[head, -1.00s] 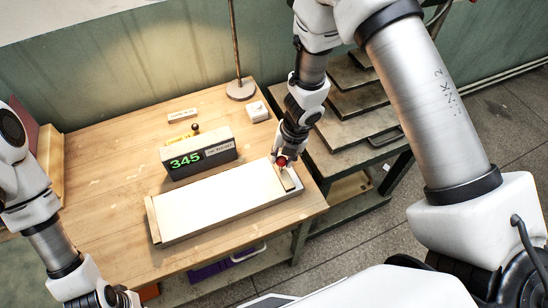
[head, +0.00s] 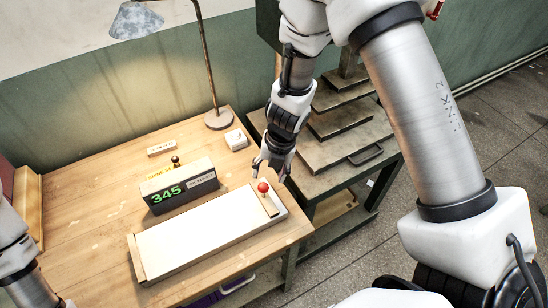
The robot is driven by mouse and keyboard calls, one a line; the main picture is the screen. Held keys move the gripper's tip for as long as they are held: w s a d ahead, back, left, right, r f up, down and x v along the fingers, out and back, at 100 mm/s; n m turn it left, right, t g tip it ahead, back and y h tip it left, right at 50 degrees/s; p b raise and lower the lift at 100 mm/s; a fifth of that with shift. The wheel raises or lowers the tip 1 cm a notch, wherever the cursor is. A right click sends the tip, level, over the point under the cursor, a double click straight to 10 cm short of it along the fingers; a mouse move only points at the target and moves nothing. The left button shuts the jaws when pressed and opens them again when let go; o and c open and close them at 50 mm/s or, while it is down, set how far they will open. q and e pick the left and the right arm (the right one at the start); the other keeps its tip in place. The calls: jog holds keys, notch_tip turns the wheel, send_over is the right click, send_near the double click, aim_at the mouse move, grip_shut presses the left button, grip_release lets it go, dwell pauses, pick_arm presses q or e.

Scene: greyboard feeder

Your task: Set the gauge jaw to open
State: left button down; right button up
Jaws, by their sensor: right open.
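The gauge box (head: 181,188) stands on the bench with a green 345 on its dark front. A small dark knob (head: 175,161) sticks up at its top, beside a yellow label. In front lies a long tray with a white board (head: 200,233) on it. A bar with a red ball knob (head: 263,187) crosses the tray's right end. Which of these parts is the jaw I cannot tell for sure. My right gripper (head: 270,168) is open and empty, just behind and above the red knob, apparently clear of it. My left arm shows at the left edge, its gripper out of view.
A lamp (head: 219,120) stands at the back of the bench, near a small white block (head: 236,139) and a label plate (head: 161,148). A dark rack with stacked boards (head: 345,145) stands to the right. The bench front left is clear.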

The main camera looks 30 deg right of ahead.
notch_tip(320, 180, up, 6)
jog(key=d, duration=0.1)
jog(key=shift+s+r, duration=0.15)
jog(key=shift+s, duration=0.2)
jog(key=shift+d, duration=0.1)
